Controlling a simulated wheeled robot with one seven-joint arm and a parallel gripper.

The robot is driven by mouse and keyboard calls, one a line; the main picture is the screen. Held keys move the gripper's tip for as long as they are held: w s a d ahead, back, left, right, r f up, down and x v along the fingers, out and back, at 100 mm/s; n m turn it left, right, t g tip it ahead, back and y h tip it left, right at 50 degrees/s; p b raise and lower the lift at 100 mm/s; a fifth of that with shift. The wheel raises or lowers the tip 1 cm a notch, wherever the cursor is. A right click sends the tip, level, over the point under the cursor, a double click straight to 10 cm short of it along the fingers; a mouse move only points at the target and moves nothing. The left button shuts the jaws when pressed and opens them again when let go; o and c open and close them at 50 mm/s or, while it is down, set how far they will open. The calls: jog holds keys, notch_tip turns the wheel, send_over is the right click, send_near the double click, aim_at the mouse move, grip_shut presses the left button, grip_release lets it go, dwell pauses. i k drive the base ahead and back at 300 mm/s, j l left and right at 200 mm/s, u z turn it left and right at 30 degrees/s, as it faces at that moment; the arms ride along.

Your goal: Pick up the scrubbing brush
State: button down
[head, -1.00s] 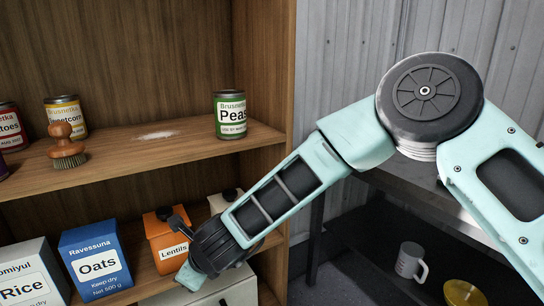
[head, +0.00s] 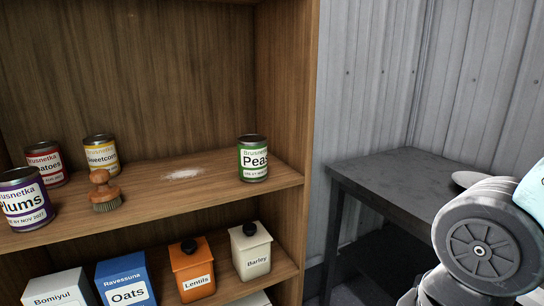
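The scrubbing brush (head: 104,191) has a round wooden knob and body with dark bristles. It stands bristles down on the upper shelf (head: 221,188) in the head view, left of centre, near the shelf's front edge. It is in front of a yellow sweetcorn can and right of a purple plums can. Nothing holds it. My arm shows only at the lower right, well away from the brush. My gripper is outside the view.
The plums can (head: 25,199), tomatoes can (head: 47,164) and sweetcorn can (head: 101,154) crowd the brush. A peas can (head: 253,158) stands at the shelf's right; between is a clear stretch with white powder (head: 184,174). Lentils (head: 193,270) and barley (head: 251,251) canisters stand below. A dark table (head: 390,185) is at right.

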aim_at(104, 194)
jog(key=u, duration=1.45)
